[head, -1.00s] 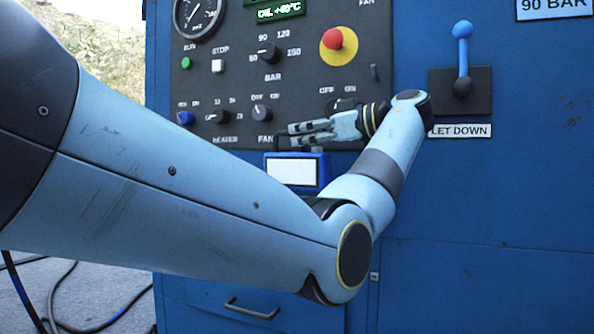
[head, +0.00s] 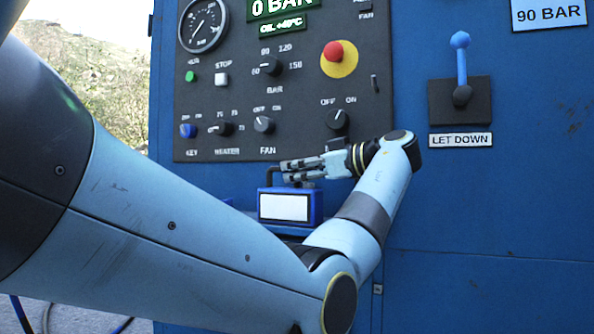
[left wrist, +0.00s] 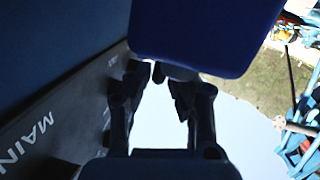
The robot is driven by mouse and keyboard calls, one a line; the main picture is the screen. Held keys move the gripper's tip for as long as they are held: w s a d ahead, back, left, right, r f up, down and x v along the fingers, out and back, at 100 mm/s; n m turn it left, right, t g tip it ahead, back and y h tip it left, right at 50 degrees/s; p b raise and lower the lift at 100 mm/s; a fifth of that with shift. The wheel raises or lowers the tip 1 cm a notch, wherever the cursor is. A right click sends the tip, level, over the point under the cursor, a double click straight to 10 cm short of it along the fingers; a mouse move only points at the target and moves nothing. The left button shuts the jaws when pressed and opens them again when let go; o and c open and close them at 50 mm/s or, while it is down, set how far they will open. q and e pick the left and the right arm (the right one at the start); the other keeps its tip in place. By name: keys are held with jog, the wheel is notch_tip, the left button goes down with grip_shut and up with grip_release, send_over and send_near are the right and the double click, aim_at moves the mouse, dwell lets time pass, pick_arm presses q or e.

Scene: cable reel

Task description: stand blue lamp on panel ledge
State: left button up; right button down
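The blue lamp (head: 314,208), a small blue box with a white face and a dark handle on top, is upright just below the control panel in the head view. My left gripper (head: 285,171) is at its handle from the right, its fingers lying sideways and shut on it. In the left wrist view the lamp's blue body (left wrist: 205,30) fills the top, with the fingertips (left wrist: 169,74) close together against it. A thin strip of the panel ledge (head: 290,231) shows under the lamp. I cannot tell whether they touch. My right gripper is out of view.
The dark control panel (head: 240,100) with knobs, gauge and red stop button (head: 334,51) is just above and behind my gripper. A blue-handled lever (head: 461,70) stands to the right. The blue cabinet front (head: 490,205) at lower right is clear.

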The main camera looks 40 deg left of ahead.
pick_arm(q)
jog(key=shift+o, duration=1.3)
